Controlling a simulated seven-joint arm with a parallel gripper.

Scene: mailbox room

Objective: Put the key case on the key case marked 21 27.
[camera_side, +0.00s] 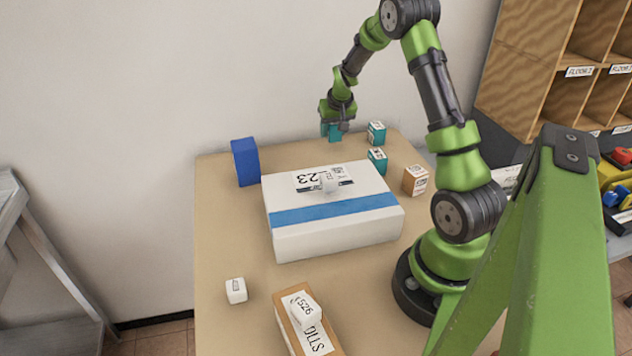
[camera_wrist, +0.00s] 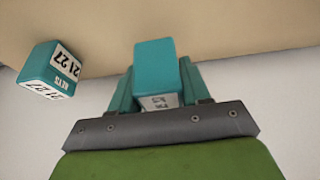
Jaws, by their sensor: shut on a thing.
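A teal key case (camera_wrist: 154,60) is held between the two teal fingers of my gripper (camera_wrist: 157,82); a white label shows at its end near the palm. In the side view my gripper (camera_side: 334,127) and the held key case (camera_side: 334,135) are at the far edge of the table. The key case marked 21 27 (camera_wrist: 52,70) is to the left of the held one in the wrist view, apart from it. In the side view two teal key cases, a rear one (camera_side: 376,133) and a nearer one (camera_side: 377,161), stand right of my gripper; their numbers are unreadable there.
A large white parcel (camera_side: 335,232) with a blue band fills the table's middle. A blue box (camera_side: 245,162) stands left, a brown box (camera_side: 415,180) right. A white cube (camera_side: 236,290) and a labelled long box (camera_side: 288,322) are in front.

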